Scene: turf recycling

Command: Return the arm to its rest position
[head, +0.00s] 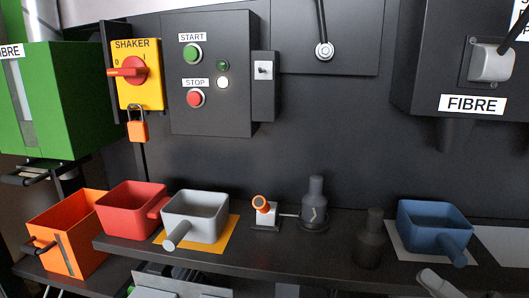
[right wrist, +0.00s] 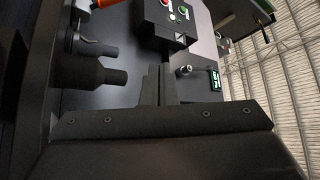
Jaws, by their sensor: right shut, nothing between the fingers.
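My right gripper (right wrist: 160,75) shows in the right wrist view. Its two dark fingers are together with nothing between them. It is clear of the surrounding objects, with the control box (right wrist: 165,22) beyond its tips. I cannot make out the right gripper clearly in the head view. My left gripper is not in view.
The bench (head: 300,251) carries a red scoop (head: 133,211), a grey scoop (head: 196,216), a small white device with an orange knob (head: 265,213), a grey bottle-shaped object (head: 315,208), a black one (head: 370,240) and a blue scoop (head: 432,226). An orange bin (head: 72,236) stands left.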

